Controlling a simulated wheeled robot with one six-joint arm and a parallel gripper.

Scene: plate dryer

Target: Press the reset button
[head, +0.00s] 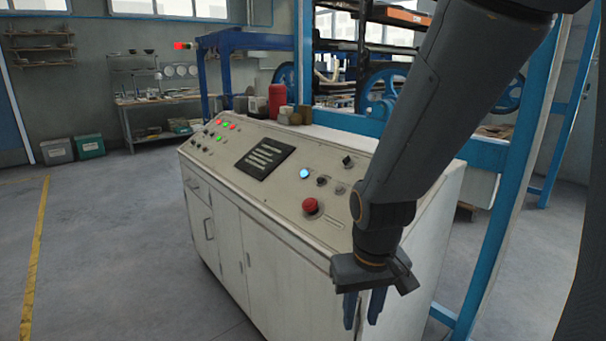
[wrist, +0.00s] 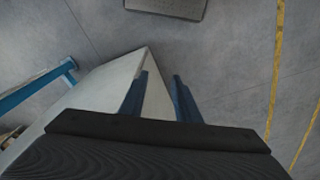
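The control console (head: 262,185) is a cream cabinet with a sloped top panel. A lit blue button (head: 304,173) sits right of the dark display plate. A large red mushroom button (head: 310,205) stands nearer the front edge. Small dark knobs (head: 322,181) lie beside the blue button. I cannot read labels, so I cannot tell which is the reset button. My gripper (head: 363,309) points down near the console's front right corner, apart from the buttons. Its blue fingers are apart with nothing between them. In the wrist view my gripper (wrist: 160,92) shows over the console's corner (wrist: 112,88) and floor.
The dark display plate (head: 265,158) and several small lit buttons fill the panel's left part. A blue frame post (head: 500,200) rises at the right. Floor left of the console is clear, with a yellow line (head: 36,250).

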